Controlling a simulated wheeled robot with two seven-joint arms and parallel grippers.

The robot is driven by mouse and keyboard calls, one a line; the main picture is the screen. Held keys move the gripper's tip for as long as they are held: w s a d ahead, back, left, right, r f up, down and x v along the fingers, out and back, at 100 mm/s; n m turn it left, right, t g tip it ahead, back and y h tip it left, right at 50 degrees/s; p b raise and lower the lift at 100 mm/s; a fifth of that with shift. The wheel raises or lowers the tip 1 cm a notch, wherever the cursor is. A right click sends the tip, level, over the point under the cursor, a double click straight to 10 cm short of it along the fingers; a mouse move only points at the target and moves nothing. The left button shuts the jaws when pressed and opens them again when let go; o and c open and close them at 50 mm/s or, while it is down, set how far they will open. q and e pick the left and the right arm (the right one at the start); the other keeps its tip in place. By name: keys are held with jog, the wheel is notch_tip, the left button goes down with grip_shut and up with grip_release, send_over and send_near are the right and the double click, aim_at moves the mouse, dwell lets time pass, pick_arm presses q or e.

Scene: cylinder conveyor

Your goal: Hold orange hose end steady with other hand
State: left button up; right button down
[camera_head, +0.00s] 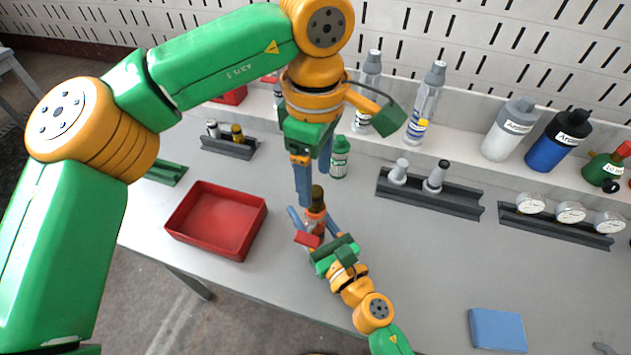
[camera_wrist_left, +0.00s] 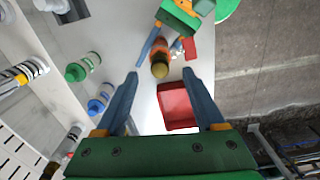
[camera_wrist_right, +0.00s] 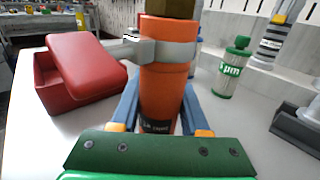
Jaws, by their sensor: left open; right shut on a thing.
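The orange hose end (camera_head: 315,222) stands upright, with a brass hex fitting (camera_head: 317,192) on top. In the right wrist view the orange body (camera_wrist_right: 163,90) carries a grey clamp band (camera_wrist_right: 172,51). My right gripper (camera_head: 314,214) is shut on the orange body below the band. My left gripper (camera_head: 314,182) is open and points down close over the fitting. In the left wrist view the brass fitting (camera_wrist_left: 160,69) shows just beyond the open fingers, which appear empty.
A red tray (camera_head: 257,219) lies left of the hose end. A green-capped bottle (camera_head: 339,158) stands behind it. Bottles line the back shelf. A blue pad (camera_head: 497,330) lies front right.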

aim_at(315, 191)
pick_arm(q)
notch_tip(315, 191, down, 5)
jog(key=shift+f, duration=0.15)
grip_shut()
dwell(0.4)
dwell(1.4)
